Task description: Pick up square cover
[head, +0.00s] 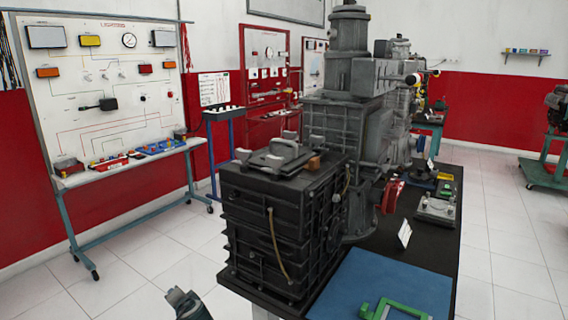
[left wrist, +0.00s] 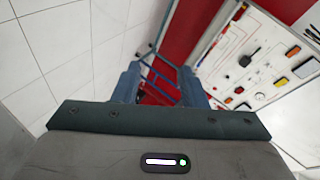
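I cannot tell for certain which part is the square cover. A grey plate with raised lugs (head: 278,156) lies on top of the black ribbed engine block (head: 262,225) at the front of the table. A green angular frame (head: 411,311) lies on the blue mat (head: 360,284), cut off by the bottom edge of the head view. My left gripper (head: 180,296) is low, left of the block and apart from it. In the left wrist view its blue fingers (left wrist: 160,92) are spread with nothing between them. My right gripper is not in view.
A tall grey engine (head: 350,110) stands behind the block on the dark table (head: 436,250). A small white card (head: 404,234) and a metal part (head: 437,208) are on its right side. A wiring board (head: 105,90) stands at left. The tiled floor between is clear.

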